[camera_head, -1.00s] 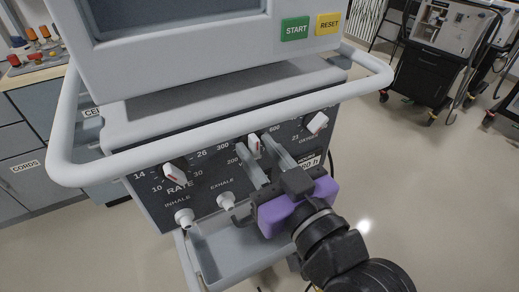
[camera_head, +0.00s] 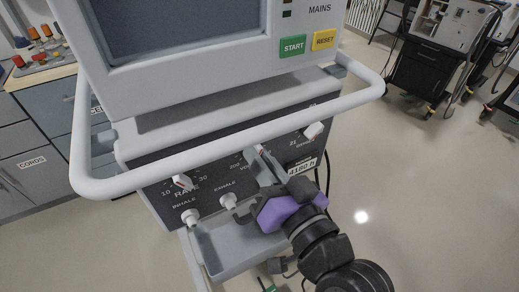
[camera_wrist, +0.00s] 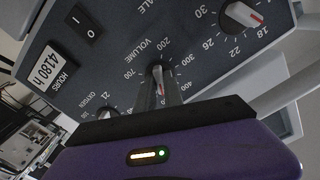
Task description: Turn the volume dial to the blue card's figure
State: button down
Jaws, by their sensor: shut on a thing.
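The volume dial (camera_wrist: 157,76) is a small pale knob with a red mark on the dark panel, beneath the word VOLUME. In the wrist view my gripper (camera_wrist: 166,90) is shut on it, and its fingers cover part of the scale. The figures 200, 300, 400 and 700 show around the dial. The red mark points down the picture, between 400 and 700, but I cannot read an exact figure. In the head view my purple gripper (camera_head: 265,165) reaches the panel under the rail, and the dial is mostly hidden. I see no blue card in either view.
The rate dial (camera_head: 183,181) and oxygen dial (camera_head: 313,131) flank the volume dial. A pale rail (camera_head: 230,143) runs close above the gripper. Two ports, inhale (camera_head: 190,217) and exhale (camera_head: 228,201), stick out below. An hours label (camera_head: 303,167) reads 4180 h. Open floor lies to the right.

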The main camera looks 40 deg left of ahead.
jog(key=c, duration=1.5)
grip_release()
jog(key=shift+o, duration=0.2)
jog(key=v, duration=0.8)
jog(key=shift+b, duration=0.35)
jog(key=shift+w, duration=0.1)
